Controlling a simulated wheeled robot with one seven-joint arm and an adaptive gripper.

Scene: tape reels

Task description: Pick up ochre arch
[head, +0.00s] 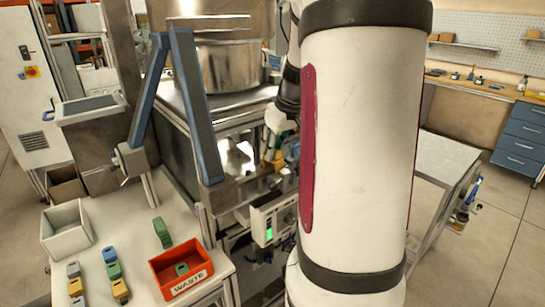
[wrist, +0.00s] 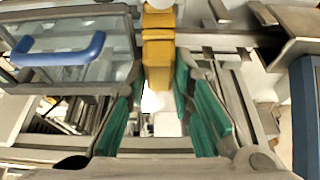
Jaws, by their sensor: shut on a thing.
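The ochre arch (wrist: 158,55) is in the upper middle of the wrist view, between the green pads of my gripper (wrist: 158,84). My gripper is shut on it, one pad at each side. The arch stretches away from the camera, and its far end reaches the top edge of the picture. In the head view my gripper is small and partly hidden behind my arm, in front of the metal machine. I cannot make out the arch's shape there.
A red waste bin (head: 158,269) with a green block in it stands on the white table at lower left. A white open box (head: 65,232), a lone green block (head: 162,233) and several coloured blocks stand nearby. Blue machine bars (head: 195,108) rise left of my arm.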

